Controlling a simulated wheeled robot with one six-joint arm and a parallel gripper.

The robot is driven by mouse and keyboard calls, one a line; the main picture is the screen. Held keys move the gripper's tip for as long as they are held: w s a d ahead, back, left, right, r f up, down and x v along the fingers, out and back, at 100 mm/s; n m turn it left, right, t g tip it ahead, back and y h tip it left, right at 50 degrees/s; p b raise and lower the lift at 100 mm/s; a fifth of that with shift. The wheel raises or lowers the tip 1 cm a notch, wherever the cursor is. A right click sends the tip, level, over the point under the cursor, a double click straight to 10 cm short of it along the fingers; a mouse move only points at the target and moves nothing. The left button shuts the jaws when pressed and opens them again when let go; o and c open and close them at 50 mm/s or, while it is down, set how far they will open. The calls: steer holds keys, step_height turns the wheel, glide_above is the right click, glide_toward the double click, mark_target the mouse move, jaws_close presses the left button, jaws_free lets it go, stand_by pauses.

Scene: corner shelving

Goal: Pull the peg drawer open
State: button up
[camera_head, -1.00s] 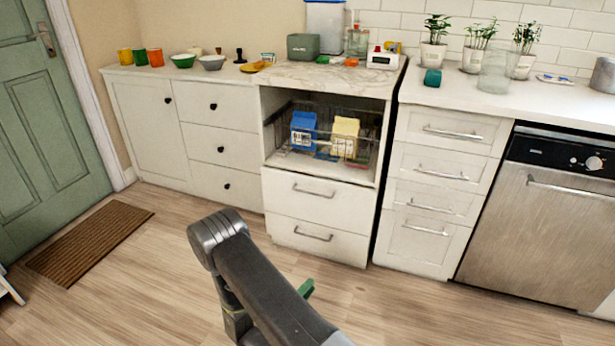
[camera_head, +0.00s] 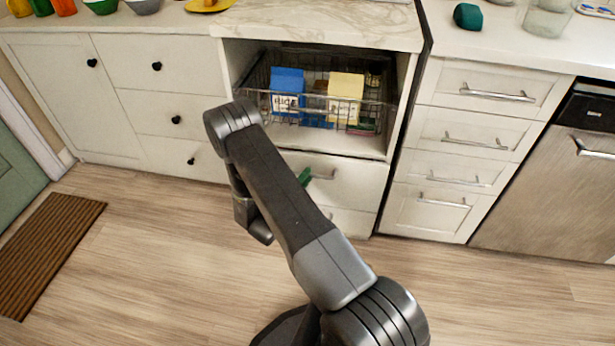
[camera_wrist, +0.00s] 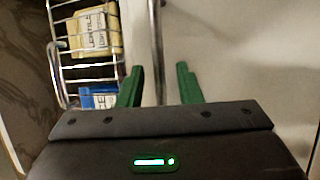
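My gripper (camera_wrist: 159,88) has two green fingers, which stand apart in the wrist view. In the head view a green finger (camera_head: 305,176) shows beside my arm, close to the bar handle (camera_head: 322,174) of the upper white drawer (camera_head: 352,184) under the open shelf. In the wrist view a thin metal bar (camera_wrist: 157,45), seemingly that handle, runs between the fingers; whether they touch it I cannot tell. That drawer looks shut. No drawer is marked as the peg drawer. The left drawers have round black knobs (camera_head: 157,66); they are shut too.
A wire basket (camera_head: 380,104) on the shelf above holds a blue carton (camera_head: 286,84) and a yellow carton (camera_head: 345,92). Shut drawers (camera_head: 450,136) and a dishwasher (camera_head: 560,190) stand to the right. The wooden floor (camera_head: 150,260) in front is clear, with a brown mat (camera_head: 45,250) at left.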

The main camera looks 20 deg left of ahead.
steer(key=shift+x, duration=0.75)
jaws_close()
steer(key=shift+s, duration=0.15)
